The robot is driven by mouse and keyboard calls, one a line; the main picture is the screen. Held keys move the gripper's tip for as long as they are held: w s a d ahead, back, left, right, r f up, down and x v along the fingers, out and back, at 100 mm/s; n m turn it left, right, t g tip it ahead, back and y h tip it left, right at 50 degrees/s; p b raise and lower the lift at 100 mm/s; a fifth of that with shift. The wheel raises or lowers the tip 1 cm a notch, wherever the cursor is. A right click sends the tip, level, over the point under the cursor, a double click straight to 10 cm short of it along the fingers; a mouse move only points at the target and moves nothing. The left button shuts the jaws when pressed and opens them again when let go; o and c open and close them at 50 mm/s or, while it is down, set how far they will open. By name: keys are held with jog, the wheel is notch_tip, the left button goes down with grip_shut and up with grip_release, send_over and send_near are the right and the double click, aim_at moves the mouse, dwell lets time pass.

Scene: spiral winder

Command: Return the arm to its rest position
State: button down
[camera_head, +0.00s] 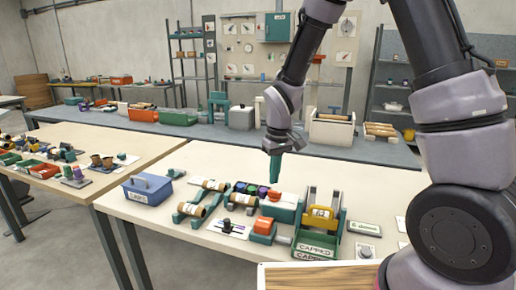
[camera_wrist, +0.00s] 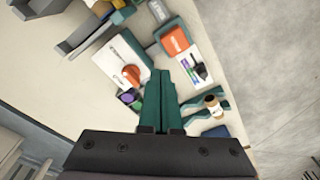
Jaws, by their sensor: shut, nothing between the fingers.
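My arm reaches in from the right of the head view, and my gripper (camera_head: 274,168) hangs from it, pointing down. Its teal fingers are together and hold nothing. The gripper is above the pale table (camera_head: 165,226), over the back part of a row of small parts. In the wrist view the teal fingers (camera_wrist: 160,92) also show closed, with the table and its devices beyond them. An orange-topped device (camera_head: 263,226) stands on the table in front of the gripper.
A blue bin (camera_head: 147,188) stands at the table's left. A green bin marked CAPPED (camera_head: 316,246) and a yellow-handled device (camera_head: 320,213) are at right. Cardboard tubes on teal stands (camera_head: 197,207) lie between. A grey bench (camera_head: 220,134) with bins runs behind.

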jog(key=s+d+r+m+t+y, duration=0.1)
jog(key=d+r+m, duration=0.1)
jog(key=d+r, duration=0.5)
jog(key=s+d+r+m+t, duration=0.1)
jog(key=d+r+m, duration=0.2)
jog(key=r, duration=0.7)
jog(key=s+d+r+m+t, duration=0.4)
jog(key=s+d+r+m, duration=0.1)
jog(key=s+d+r, duration=0.4)
jog(key=s+r, duration=0.2)
jog(key=s, duration=0.1)
jog(key=shift+d+r, duration=0.25)
jog(key=shift+d, duration=0.05)
